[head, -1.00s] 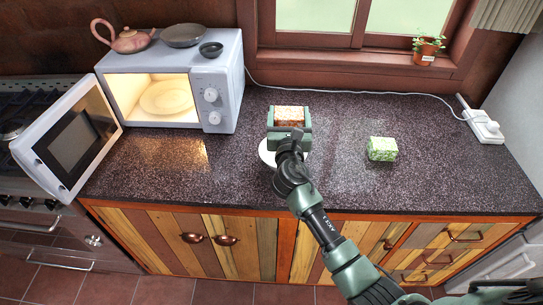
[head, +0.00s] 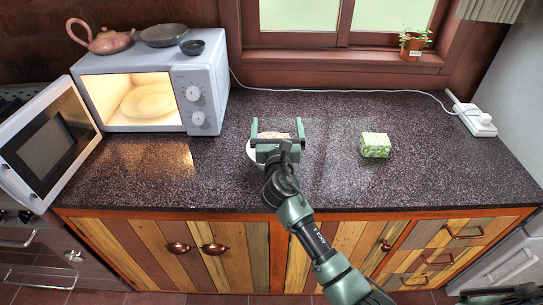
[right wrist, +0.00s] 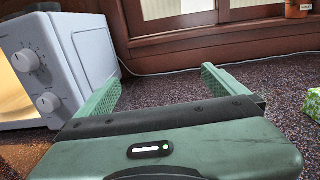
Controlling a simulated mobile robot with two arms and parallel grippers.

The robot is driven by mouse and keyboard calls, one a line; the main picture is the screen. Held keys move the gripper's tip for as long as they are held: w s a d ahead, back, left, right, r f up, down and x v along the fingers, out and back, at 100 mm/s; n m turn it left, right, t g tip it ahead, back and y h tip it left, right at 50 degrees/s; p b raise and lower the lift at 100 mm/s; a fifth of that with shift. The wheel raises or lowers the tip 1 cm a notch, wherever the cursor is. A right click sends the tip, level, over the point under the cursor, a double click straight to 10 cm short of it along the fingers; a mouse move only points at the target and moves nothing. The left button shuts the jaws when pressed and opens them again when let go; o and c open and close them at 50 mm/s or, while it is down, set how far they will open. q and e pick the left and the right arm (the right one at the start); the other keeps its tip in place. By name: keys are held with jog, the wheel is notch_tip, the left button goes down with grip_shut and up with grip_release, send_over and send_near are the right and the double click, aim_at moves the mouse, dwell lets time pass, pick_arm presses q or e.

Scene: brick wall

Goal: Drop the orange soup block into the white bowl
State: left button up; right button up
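My right gripper (head: 277,127) is open over the white bowl, with its two green fingers spread apart. In the right wrist view its fingers (right wrist: 160,85) are wide apart with nothing showing between them. The orange soup block (head: 273,135) shows as a pale orange strip between and below the fingertips; the gripper hides most of it. The white bowl (head: 250,152) shows only as a slice of rim on the left, the rest hidden by my gripper. The block appears to be at the bowl, but its exact rest is hidden.
A green block (head: 375,145) lies on the counter to the right. A microwave (head: 203,85) with its door (head: 45,145) open stands at left, with a teapot (head: 103,38) and dishes on top. A white cable runs along the back. The counter between is clear.

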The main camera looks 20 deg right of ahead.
pick_arm(q)
jog(key=shift+d, duration=0.3)
pick_arm(e)
jog(key=shift+f, duration=0.1)
jog(key=shift+s, duration=0.15)
jog(key=shift+s+f, duration=0.1)
jog(key=shift+s, duration=0.2)
pick_arm(q)
jog(key=shift+a+f+b, duration=0.2)
jog(key=shift+f+b, duration=0.2)
pick_arm(e)
jog(key=v, duration=0.7)
pick_arm(q)
jog(key=shift+s, duration=0.1)
pick_arm(e)
jog(key=shift+a, duration=0.1)
